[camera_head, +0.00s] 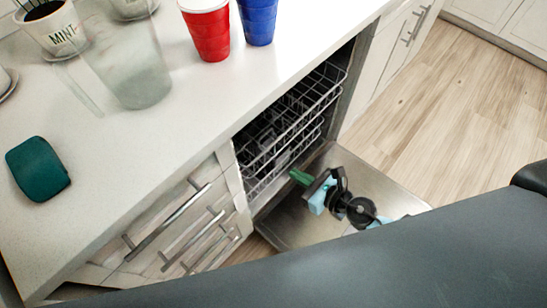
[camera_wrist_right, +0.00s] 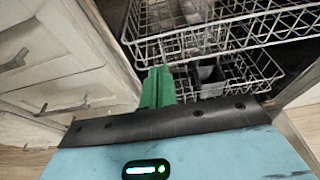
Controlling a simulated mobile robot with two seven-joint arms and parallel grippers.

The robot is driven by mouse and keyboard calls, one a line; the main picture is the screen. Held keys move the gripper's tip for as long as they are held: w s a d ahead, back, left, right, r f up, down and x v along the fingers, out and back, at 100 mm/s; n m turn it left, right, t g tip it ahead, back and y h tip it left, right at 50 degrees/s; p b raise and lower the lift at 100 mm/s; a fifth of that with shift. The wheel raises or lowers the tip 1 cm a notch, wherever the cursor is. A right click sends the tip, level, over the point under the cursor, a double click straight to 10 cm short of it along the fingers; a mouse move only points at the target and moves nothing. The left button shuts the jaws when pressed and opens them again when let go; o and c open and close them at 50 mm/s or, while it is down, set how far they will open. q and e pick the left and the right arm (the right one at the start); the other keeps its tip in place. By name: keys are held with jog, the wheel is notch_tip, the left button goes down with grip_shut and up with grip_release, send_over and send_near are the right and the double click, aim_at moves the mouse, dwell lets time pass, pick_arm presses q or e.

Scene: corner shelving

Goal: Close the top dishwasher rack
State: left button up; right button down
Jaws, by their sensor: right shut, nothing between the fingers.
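The dishwasher stands under the counter with its door (camera_head: 290,222) folded down. Its top rack (camera_head: 318,90) is a wire rack that shows at the opening, and it spans the upper part of the right wrist view (camera_wrist_right: 230,32). The lower rack (camera_wrist_right: 255,72) sits beneath it, with a dark basket (camera_wrist_right: 209,74) in it. My right gripper (camera_head: 297,176) is over the open door, in front of the racks. Its green fingers (camera_wrist_right: 157,86) are shut and empty, pointing at the racks. I cannot tell whether they touch the wire. My left gripper is not in view.
Drawers (camera_head: 185,235) with bar handles flank the dishwasher. The wooden floor (camera_head: 445,105) is clear.

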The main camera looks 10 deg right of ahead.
aim_at(265, 154)
jog(key=x, duration=0.6)
jog(key=r+x, duration=0.1)
jog(key=x, duration=0.2)
jog(key=shift+a+b, duration=0.1)
jog(key=shift+b, duration=0.2)
jog(key=shift+w+a, duration=0.15)
jog(key=shift+w, duration=0.1)
jog(key=w+a, duration=0.2)
jog(key=w, duration=0.2)
jog(key=shift+w+a+b, duration=0.1)
jog(key=shift+a+b, duration=0.2)
jog(key=shift+a, duration=0.1)
jog(key=shift+r, duration=0.1)
